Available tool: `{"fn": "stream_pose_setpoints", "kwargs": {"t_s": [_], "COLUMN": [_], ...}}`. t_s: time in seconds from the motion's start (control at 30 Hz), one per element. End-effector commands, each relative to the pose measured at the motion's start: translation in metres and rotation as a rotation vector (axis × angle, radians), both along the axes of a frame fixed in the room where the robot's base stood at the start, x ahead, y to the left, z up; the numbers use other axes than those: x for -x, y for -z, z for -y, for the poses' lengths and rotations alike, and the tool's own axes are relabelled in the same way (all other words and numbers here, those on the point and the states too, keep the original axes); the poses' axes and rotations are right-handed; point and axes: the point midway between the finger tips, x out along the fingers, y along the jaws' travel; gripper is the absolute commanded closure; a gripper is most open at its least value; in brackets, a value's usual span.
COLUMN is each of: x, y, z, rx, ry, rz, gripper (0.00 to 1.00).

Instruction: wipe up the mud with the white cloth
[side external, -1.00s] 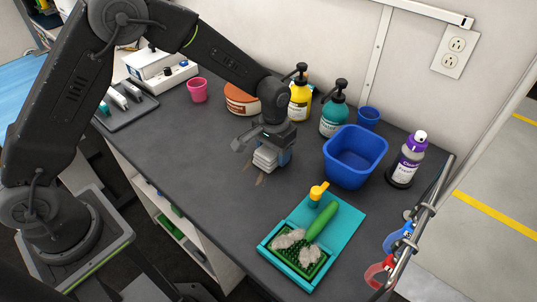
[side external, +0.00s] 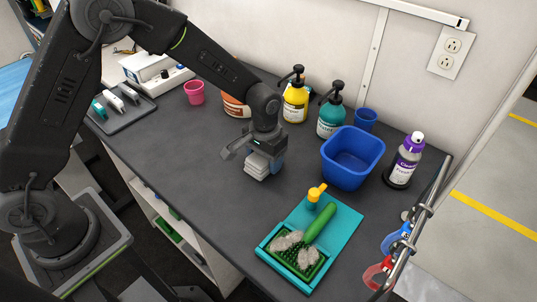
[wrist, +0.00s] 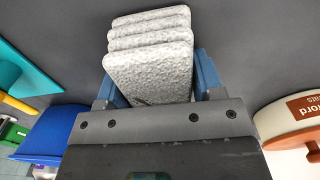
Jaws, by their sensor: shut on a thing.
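The white cloth (side external: 257,166) is a folded, layered pad with a speckled grey-white surface. My gripper (side external: 253,158) is shut on it, low over the dark tabletop in the side view. Whether the cloth touches the table is hard to tell. In the wrist view the folded cloth (wrist: 150,70) sits between the two blue fingers of my gripper (wrist: 153,88). No mud shows on the tabletop now; any beneath the cloth is hidden.
A blue tub (side external: 350,160) stands right of my gripper. A teal tray (side external: 342,238) with a green brush lies in front. Pump bottles (side external: 294,103) and an orange-banded tub (side external: 234,107) stand behind. The table (side external: 200,170) left of the cloth is clear.

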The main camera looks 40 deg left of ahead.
Motion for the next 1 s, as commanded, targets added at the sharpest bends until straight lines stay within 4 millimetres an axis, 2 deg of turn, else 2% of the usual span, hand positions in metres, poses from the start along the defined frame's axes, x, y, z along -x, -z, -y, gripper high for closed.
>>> {"fn": "stream_pose_setpoints", "kwargs": {"t_s": [0.3, 0.57, 1.0], "x": [0.026, 0.033, 0.064], "y": [-0.001, -0.002, 0.001], "z": [0.000, 0.000, 0.000], "rx": [-0.001, 0.000, 0.000], "ry": [0.000, 0.000, 0.001], "rz": [-0.003, 0.000, 0.000], "gripper": [0.58, 0.58, 0.58]}}
